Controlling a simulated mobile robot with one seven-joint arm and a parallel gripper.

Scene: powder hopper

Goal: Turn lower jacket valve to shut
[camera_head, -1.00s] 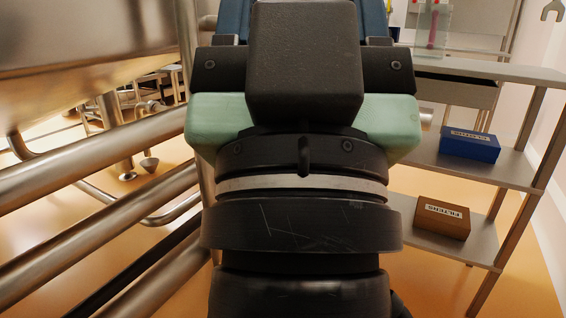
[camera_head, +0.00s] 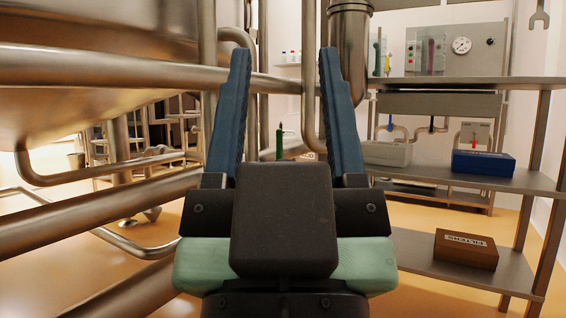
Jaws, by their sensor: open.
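My gripper (camera_head: 284,62) fills the middle of the view, its two blue fingers raised and wide apart with nothing held between them. Between the fingers, well behind them, a small upright green part (camera_head: 280,141) stands among pipes; it may be a valve handle, but its type is unclear. Farther back on the right, under the wall panel, small pipe fittings have a blue handle (camera_head: 390,123), a black handle (camera_head: 432,124) and a red handle (camera_head: 474,139). I cannot tell which of these, if any, is the lower jacket valve. The gripper body hides what lies directly behind it.
A large steel vessel (camera_head: 90,110) and thick rails (camera_head: 110,203) crowd the left. On the right, a shelf rack (camera_head: 455,180) holds a blue box (camera_head: 483,163), a brown box (camera_head: 466,249) and a pale box (camera_head: 387,153). Orange floor shows between.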

